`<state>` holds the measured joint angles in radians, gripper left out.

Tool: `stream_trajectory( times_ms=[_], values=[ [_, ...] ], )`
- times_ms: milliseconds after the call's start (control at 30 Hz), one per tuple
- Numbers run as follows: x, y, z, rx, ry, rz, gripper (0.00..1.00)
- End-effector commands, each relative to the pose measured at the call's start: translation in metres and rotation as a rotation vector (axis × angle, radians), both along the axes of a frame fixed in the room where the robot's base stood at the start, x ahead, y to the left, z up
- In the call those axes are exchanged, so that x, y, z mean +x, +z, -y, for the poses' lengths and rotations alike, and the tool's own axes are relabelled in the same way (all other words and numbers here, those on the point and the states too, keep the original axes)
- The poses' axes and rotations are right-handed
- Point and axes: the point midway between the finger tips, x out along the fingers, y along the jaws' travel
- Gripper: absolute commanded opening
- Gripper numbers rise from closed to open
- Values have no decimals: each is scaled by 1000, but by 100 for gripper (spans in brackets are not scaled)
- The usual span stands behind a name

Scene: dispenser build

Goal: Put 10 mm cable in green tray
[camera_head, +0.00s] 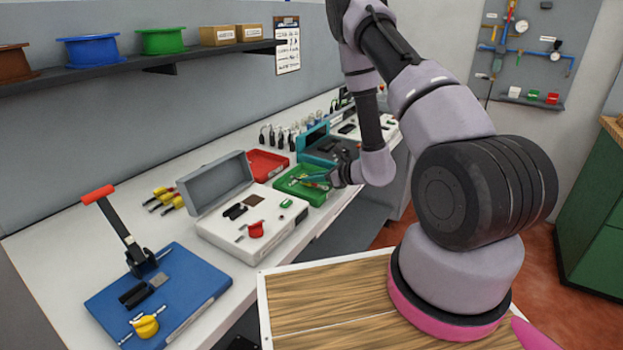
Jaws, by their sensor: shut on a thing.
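The green tray (318,198) sits on the white bench in the middle of the view, in front of a red tray. My gripper (314,179) reaches in from the right, with its tips low over the green tray's interior. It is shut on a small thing. That thing is too small and too covered by the fingers to tell whether it is the 10 mm cable. I cannot tell whether it touches the tray floor. Part of the tray's far side is hidden by the gripper.
A red tray (266,163) is just behind the green one. An open grey case (222,183) stands left, a blue board with a red-handled lever (120,225) nearer. A teal case (318,140) and upright dark-handled tools (278,137) are behind. A shelf (150,62) hangs above.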

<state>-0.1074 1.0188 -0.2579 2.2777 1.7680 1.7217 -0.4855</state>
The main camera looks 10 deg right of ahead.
Motion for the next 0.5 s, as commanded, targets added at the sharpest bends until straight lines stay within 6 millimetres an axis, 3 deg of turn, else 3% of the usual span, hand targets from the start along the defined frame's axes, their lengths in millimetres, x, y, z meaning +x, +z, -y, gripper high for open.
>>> stream_trajectory(
  times_ms=[367, 400, 467, 500],
  values=[
    [0, -4, 0, 1, -1, 0, 0],
    [0, -4, 0, 0, -1, 1, 29],
    [0, -4, 0, 0, -1, 1, 51],
    [0, -4, 0, 0, -1, 1, 51]
  ],
)
